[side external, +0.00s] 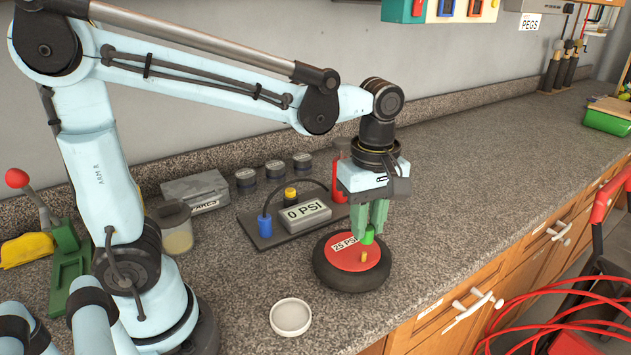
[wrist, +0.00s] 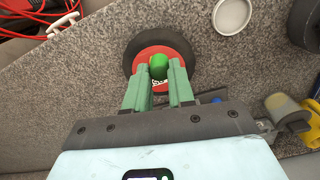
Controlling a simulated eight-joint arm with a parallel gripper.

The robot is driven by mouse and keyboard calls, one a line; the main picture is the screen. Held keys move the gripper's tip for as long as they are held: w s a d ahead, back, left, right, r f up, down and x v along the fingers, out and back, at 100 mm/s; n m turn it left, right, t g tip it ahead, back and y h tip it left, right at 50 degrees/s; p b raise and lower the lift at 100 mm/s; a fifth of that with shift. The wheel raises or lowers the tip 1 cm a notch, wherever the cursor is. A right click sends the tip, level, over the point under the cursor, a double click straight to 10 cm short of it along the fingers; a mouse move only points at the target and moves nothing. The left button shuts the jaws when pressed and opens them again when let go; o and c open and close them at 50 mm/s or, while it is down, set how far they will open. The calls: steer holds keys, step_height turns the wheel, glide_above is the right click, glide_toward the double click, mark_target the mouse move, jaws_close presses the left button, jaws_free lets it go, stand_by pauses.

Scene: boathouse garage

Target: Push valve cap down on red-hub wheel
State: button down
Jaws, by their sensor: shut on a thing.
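The red-hub wheel (side external: 352,276) lies flat on the granite counter, a black tyre around a red hub labelled "25 PSI". A short yellow-brass valve stem (side external: 364,257) stands on the hub. My gripper (side external: 369,229) points down over the wheel, its pale green fingers shut on a green valve cap (side external: 367,238). The cap shows just above the stem in the side view, and I see no clear contact. In the wrist view, the cap (wrist: 158,66) sits between the fingertips (wrist: 158,82) over the red hub (wrist: 150,56). It hides the stem there.
A gauge marked "0 PSI" (side external: 305,214) sits behind the wheel, with blue and red parts beside it. A white round dish (side external: 290,317) lies at the front left. Several small jars (side external: 275,170) stand near the wall. The counter right of the wheel is clear.

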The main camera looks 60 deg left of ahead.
steer(key=shift+n, duration=0.4)
steer(key=w+a, duration=0.1)
steer(key=a+f, duration=0.1)
steer(key=w+a, duration=0.1)
steer(key=shift+w+f, duration=0.3)
steer(key=shift+w, duration=0.05)
steer(key=shift+f, duration=1.65)
steer(key=shift+r, duration=0.15)
steer(key=shift+r, duration=2.4)
glide_above(364, 252)
steer(key=shift+f, duration=2.85)
steer(key=shift+m, duration=0.3)
steer(key=shift+f, duration=1.25)
steer(key=shift+f, duration=0.3)
